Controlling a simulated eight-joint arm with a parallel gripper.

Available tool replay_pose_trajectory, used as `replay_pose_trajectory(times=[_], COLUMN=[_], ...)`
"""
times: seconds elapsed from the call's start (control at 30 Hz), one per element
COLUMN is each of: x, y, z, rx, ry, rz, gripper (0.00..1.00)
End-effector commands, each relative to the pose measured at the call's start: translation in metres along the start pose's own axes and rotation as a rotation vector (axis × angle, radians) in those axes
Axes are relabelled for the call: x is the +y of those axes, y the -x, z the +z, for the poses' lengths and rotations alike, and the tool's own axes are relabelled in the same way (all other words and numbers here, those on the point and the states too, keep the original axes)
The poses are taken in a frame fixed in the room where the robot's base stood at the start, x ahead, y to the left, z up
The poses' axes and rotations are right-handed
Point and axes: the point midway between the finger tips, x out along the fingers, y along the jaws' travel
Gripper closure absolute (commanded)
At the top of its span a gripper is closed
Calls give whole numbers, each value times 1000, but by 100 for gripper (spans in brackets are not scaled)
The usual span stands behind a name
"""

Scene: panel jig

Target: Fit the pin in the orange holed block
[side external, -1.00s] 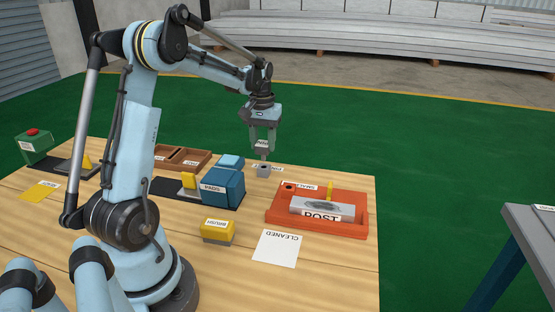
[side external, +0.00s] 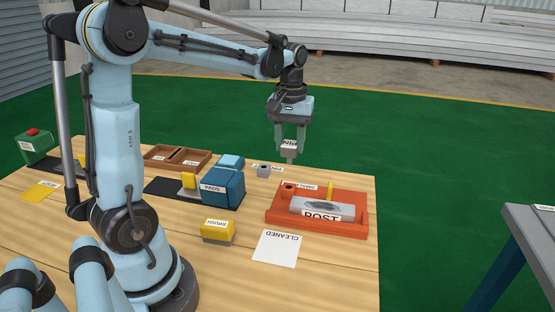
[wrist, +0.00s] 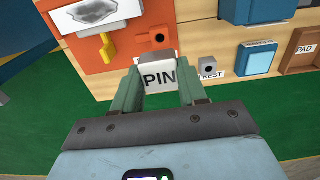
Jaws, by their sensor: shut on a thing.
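My gripper (side external: 290,142) is shut on the grey pin block (side external: 289,152), labelled PIN, whose narrow end points down. In the wrist view the pin (wrist: 157,75) sits between the green fingers of my gripper (wrist: 158,88). The orange holed block (side external: 283,190) is at the back left of the orange tray, with a dark round hole on top. The pin hangs above it in the side view, clear of it. In the wrist view the orange holed block (wrist: 146,41) shows just beyond the pin, its hole uncovered.
The orange tray (side external: 315,232) also holds a grey POST plate (side external: 340,209) and a yellow upright piece (side external: 330,190). A grey pin rest (side external: 263,171) stands empty-handed of the pin, left of the tray. A blue PADS box (side external: 223,188) and yellow brush (side external: 217,229) are farther left.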

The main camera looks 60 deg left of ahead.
Motion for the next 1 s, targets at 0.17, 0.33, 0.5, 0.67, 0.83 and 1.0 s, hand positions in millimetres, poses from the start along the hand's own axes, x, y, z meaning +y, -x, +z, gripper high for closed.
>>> replay_pose_trajectory(times=[0.17,0.33,0.5,0.67,0.83,1.0], x=[0,0,0,0,0,0], y=[-4,-17,-32,-45,-54,-58], z=[0,-1,0,-1,-1,0], rx=[0,0,0,0,0,0], ry=[0,0,0,0,0,0], rz=[0,0,0,0,0,0], gripper=[95,95,95,95,95,95])
